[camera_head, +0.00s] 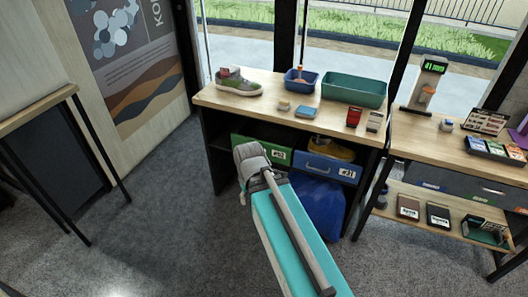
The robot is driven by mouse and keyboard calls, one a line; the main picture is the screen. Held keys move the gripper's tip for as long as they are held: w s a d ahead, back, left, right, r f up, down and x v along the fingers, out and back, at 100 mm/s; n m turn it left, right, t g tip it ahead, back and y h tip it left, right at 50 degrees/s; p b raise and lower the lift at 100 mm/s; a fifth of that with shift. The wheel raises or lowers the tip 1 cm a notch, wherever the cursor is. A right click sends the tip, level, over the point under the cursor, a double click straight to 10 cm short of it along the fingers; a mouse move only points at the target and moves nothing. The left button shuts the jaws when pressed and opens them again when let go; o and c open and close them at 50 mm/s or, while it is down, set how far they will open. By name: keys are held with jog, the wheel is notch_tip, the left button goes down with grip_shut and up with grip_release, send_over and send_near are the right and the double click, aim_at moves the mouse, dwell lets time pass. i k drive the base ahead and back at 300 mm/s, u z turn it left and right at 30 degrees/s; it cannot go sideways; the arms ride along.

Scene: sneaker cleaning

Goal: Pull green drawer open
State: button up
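The green drawer (248,143) is on the left under the wooden table in the middle of the view. Its front is green with a white label at the right, and the lower left part is covered by my grey arm joint. It looks pushed in, though its depth is hard to judge. My arm rises from the bottom of the view, and its grey joint overlaps the drawer in the picture; I cannot tell the distance between them. My gripper cannot be made out, and the arm's far end is hidden behind the joint.
A blue drawer (326,169) marked #31 is right of the green one, with a yellow item above and a blue bag (322,205) below. The tabletop (275,88) holds a sneaker (237,82), a blue bin (300,80) and a teal bin (354,90). Floor left of the table is clear.

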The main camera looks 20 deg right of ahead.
aim_at(279, 143)
jog(key=z, duration=0.35)
jog(key=i, duration=1)
jog(key=u, duration=1)
jog(key=k, duration=0.65)
jog(key=z, duration=0.1)
